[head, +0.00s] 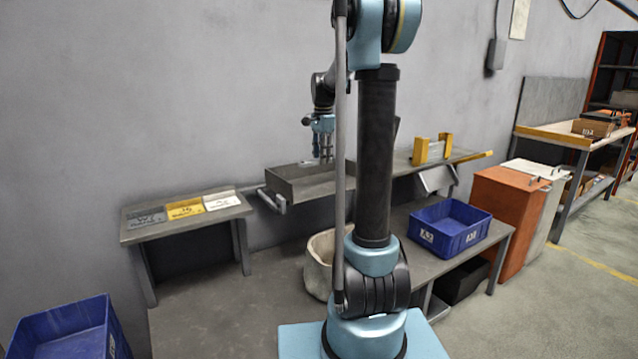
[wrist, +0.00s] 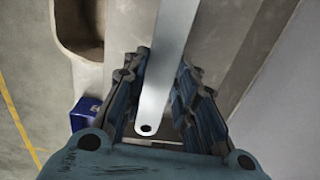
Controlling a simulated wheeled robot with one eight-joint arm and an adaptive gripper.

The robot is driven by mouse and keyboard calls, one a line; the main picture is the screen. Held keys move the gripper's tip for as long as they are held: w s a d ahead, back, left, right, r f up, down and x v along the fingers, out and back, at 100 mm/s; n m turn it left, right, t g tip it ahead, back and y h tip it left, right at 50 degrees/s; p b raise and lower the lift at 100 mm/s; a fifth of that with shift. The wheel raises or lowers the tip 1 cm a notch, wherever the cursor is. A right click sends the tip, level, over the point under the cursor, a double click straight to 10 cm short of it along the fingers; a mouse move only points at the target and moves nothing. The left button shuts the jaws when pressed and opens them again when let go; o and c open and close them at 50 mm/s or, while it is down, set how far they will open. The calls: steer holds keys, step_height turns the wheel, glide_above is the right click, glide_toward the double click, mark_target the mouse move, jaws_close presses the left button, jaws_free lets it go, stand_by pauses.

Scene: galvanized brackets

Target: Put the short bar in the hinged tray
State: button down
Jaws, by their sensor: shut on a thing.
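My gripper (head: 323,152) is shut on a flat, pale metal bar with a round hole near its end, likely the short bar (wrist: 168,62). In the wrist view the bar runs between the two ribbed fingers (wrist: 164,80) and out past the top of the picture. In the head view my gripper points down over a grey open-topped tray (head: 293,189), likely the hinged tray, at the wall-side ledge. My own arm column hides the tray's right part. The tray's inside and hinge cannot be made out.
A blue bin (head: 449,228) stands on the lower bench, with a pale tub (head: 318,262) to its left. Yellow brackets (head: 432,150) stand on the ledge right of the tray. A small table with labelled plates (head: 186,209) is at left. Another blue bin (head: 68,333) is front left.

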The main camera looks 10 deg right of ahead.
mark_target(323, 186)
steer(key=shift+d+f, duration=0.15)
steer(key=shift+f, duration=4.5)
steer(key=c, duration=1.3)
jaws_free()
